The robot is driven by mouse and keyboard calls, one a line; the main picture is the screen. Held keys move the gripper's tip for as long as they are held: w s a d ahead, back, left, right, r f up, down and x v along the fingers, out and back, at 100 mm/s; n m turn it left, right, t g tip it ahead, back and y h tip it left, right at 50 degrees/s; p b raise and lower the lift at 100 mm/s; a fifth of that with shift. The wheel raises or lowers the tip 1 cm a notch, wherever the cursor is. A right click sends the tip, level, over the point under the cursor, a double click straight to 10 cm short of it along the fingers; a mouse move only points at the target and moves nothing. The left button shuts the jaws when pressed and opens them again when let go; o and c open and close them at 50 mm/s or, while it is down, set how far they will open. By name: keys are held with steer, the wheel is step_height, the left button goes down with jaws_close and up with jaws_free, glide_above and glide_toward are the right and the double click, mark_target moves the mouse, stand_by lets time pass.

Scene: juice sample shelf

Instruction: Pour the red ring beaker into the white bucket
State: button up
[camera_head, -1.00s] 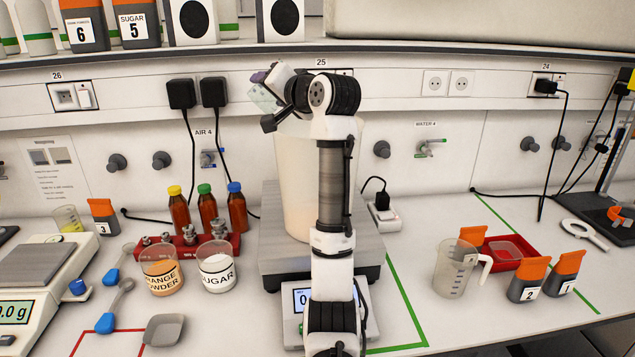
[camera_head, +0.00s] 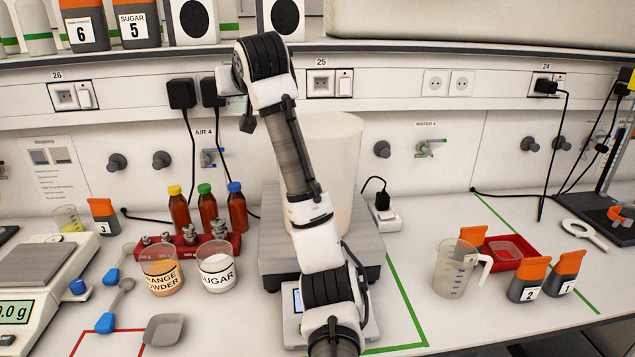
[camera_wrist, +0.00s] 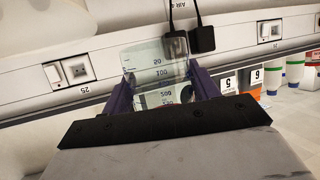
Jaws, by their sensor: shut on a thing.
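The white bucket (camera_head: 343,160) stands on the grey platform of a scale, partly hidden behind my arm in the head view. In the wrist view the purple fingers of my gripper (camera_wrist: 162,92) are shut on a clear beaker (camera_wrist: 156,58) with blue graduation marks. In the head view my gripper and the beaker are mostly hidden behind my wrist, up and left of the bucket.
Black plugs (camera_head: 182,94) are on the wall near my wrist. Brown bottles (camera_head: 208,212), a sugar beaker (camera_head: 217,268) and an orange powder beaker (camera_head: 161,270) stand left of the scale. A clear jug (camera_head: 455,268) stands right.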

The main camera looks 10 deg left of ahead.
steer(key=shift+s+a+r, duration=0.2)
steer(key=shift+a+r, duration=0.2)
steer(key=shift+a, duration=0.05)
steer(key=shift+s+a+r, duration=0.2)
steer(key=shift+a+r, duration=0.15)
steer(key=shift+a, duration=0.1)
stand_by(0.5)
